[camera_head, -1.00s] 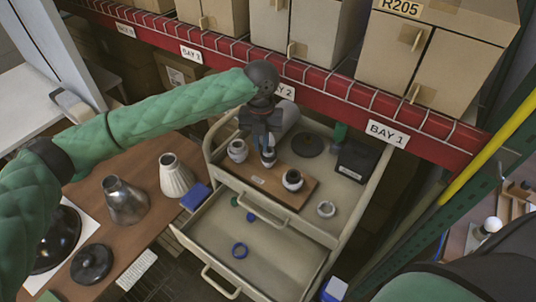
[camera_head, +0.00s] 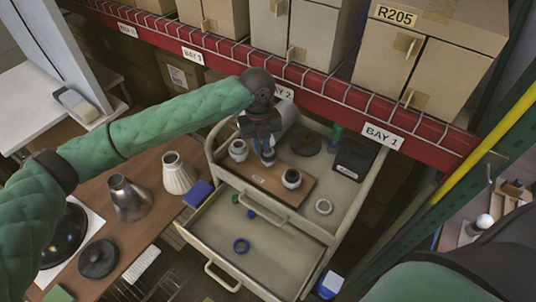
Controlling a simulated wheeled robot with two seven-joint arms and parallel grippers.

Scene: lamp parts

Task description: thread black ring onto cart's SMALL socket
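The cart (camera_head: 217,165) stands in the middle, with a brown wooden board (camera_head: 262,178) on its top. Three socket-like pieces stand on the board: a white left socket (camera_head: 238,149), a middle one (camera_head: 268,159) mostly hidden under my gripper, and a white right socket (camera_head: 291,178) with a dark opening. I cannot tell which is the small one by size. My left gripper (camera_head: 265,146) points down right over the middle piece. Its fingertips are too small and dark to show whether they hold anything. I cannot make out a black ring for certain. My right gripper is out of view.
A pale ring (camera_head: 324,206), a dark disc (camera_head: 306,143) and a black box (camera_head: 355,159) are on the cart top. The red shelf beam (camera_head: 330,95) runs behind.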

